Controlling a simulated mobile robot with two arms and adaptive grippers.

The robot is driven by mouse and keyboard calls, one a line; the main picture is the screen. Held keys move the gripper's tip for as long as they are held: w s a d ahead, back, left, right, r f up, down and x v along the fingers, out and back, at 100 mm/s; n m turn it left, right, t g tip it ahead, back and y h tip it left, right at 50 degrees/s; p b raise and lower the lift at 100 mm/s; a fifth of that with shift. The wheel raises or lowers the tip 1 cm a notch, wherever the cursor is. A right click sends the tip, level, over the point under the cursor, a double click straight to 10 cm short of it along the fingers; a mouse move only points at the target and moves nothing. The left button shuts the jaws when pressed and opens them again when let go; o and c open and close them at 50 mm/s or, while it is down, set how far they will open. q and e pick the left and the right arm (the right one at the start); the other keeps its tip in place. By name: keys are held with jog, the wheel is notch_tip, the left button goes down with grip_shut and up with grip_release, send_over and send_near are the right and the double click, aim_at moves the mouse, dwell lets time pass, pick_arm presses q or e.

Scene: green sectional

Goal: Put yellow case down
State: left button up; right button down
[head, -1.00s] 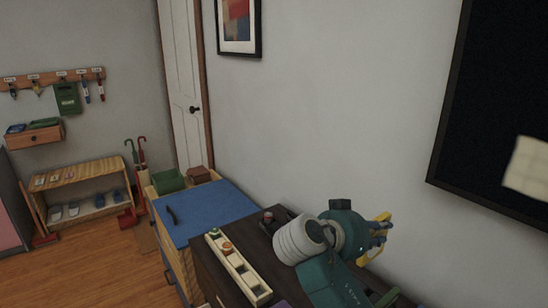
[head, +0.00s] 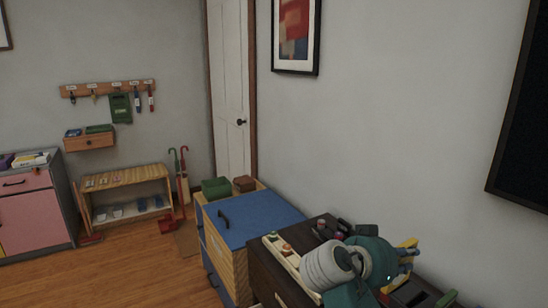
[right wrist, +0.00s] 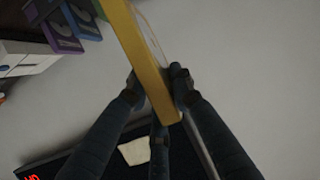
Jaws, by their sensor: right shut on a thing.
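The yellow case (right wrist: 145,60) is held between the dark fingers of my right gripper (right wrist: 155,95) in the right wrist view. It is a thin, book-like shape with its narrow yellow side facing the camera. In the head view only part of the yellow case (head: 408,243) shows beyond my teal wrist, beside the fingers of my right gripper (head: 405,264). The gripper is near the wall, above the dark cabinet's far right part. My left gripper is out of view.
The dark cabinet (head: 265,277) carries a tray (head: 282,253) with small items. A blue-topped chest (head: 250,220) with green and brown boxes stands behind it. A pink cabinet (head: 30,215) and a wooden shoe rack (head: 125,180) are at left. Open floor (head: 130,265) lies between.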

jog(key=shift+n+t+y, duration=0.7)
jog(key=shift+n, duration=0.1)
jog(key=f, duration=0.3)
jog(key=d+f, duration=0.1)
jog(key=f, duration=0.1)
jog(key=shift+w+f, duration=0.2)
jog(key=shift+w, duration=0.05)
jog(key=s+a+f+n+t+y, duration=0.3)
jog(key=f+n+y, duration=0.3)
jog(key=s+a+f+n+t+y, duration=0.2)
jog(key=s+a+f+n+y, duration=0.1)
jog(key=f+n+y, duration=0.25)
jog(key=s+a+r+n+g+y, duration=0.2)
jog(key=s+r+n+g+y, duration=0.1)
jog(key=s+r+n+y, duration=0.1)
jog(key=s+a+r+n+g+y, duration=0.2)
jog(key=s+r+n+y, duration=0.3)
jog(key=s+r, duration=0.2)
jog(key=shift+s+a+r+g, duration=0.2)
jog(key=shift+s+a+g, duration=0.2)
jog(key=shift+s, duration=0.85)
jog(key=shift+r+y, duration=0.15)
jog(key=shift+y, duration=0.2)
